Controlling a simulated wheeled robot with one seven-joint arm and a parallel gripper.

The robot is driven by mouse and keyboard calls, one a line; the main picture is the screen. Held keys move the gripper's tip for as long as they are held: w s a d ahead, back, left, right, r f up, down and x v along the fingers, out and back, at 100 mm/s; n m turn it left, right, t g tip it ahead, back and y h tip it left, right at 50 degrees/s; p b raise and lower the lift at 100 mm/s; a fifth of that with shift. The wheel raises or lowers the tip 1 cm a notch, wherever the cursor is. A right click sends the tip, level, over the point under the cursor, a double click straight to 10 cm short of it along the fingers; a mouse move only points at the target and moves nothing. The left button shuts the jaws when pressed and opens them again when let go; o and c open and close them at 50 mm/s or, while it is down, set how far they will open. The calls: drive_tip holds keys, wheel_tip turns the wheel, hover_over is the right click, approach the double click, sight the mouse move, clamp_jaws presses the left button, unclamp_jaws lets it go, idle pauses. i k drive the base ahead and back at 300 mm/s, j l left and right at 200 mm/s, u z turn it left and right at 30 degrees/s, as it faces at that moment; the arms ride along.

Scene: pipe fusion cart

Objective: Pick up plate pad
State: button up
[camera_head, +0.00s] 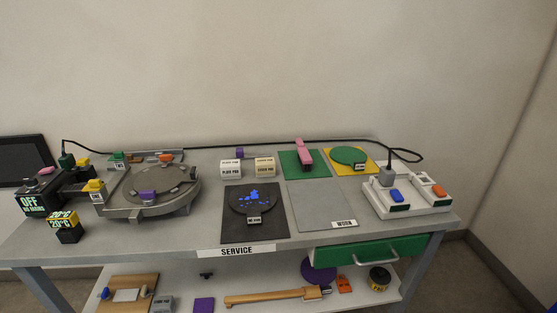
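Two small labelled blocks stand side by side at the back middle of the cart top. The left one, a white block (230,167), has lettering that seems to read "plate pad", so I take it as the plate pad. The right one, a cream block (265,166), has similar lettering that is too small to read surely. My gripper is not in view.
A round grey fixture (151,190) fills the left. A dark board with a round plate (252,199) lies in front of the blocks. A green mat (297,164) with a pink tool is to their right. A bare grey mat (326,204) lies front right, near a white socket box (408,198).

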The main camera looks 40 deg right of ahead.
sight(231, 169)
drive_tip(key=z, duration=4.1)
drive_tip(key=k+l+z, duration=0.25)
drive_tip(key=k, duration=0.15)
drive_tip(key=k+l+z, duration=0.2)
drive_tip(key=k, duration=0.2)
drive_tip(key=k+l+z, duration=0.25)
drive_tip(key=k, duration=0.15)
drive_tip(key=k+l+z, duration=0.3)
drive_tip(key=k, duration=0.2)
drive_tip(key=k+l+z, duration=0.2)
drive_tip(key=k+z, duration=0.15)
drive_tip(key=k+j+z, duration=0.15)
drive_tip(key=k+z, duration=0.15)
drive_tip(key=k, duration=0.35)
drive_tip(key=k+z, duration=0.25)
drive_tip(key=k, duration=0.35)
drive_tip(key=u, duration=2)
drive_tip(key=j, duration=0.1)
